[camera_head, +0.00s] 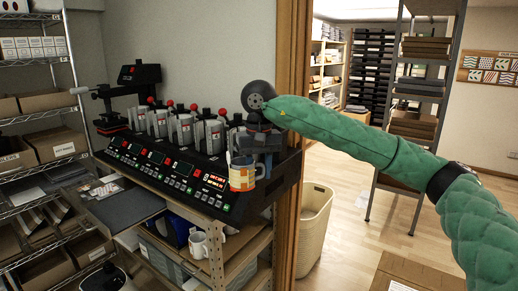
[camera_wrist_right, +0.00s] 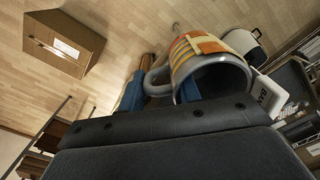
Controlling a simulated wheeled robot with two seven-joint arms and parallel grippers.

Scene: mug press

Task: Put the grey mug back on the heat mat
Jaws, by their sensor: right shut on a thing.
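The grey mug (camera_head: 242,174) has an orange and yellow patterned wrap. It hangs in front of the right end of the press bench's control panel. In the right wrist view the mug (camera_wrist_right: 212,62) is tilted, with its grey opening towards the camera and its handle on the left. My right gripper (camera_wrist_right: 160,92) is shut on the mug, with blue fingers at the handle and the near rim. In the head view my right gripper (camera_head: 256,150) is partly hidden by dark parts. I cannot make out the heat mat for certain. My left gripper is not in view.
A row of mug presses (camera_head: 185,128) stands behind the lit control panel (camera_head: 165,172). A dark flat slab (camera_head: 128,207) lies at the front left. A white mug (camera_head: 198,246) sits on the lower shelf. A cream bin (camera_head: 314,225) stands to the right, beside open floor.

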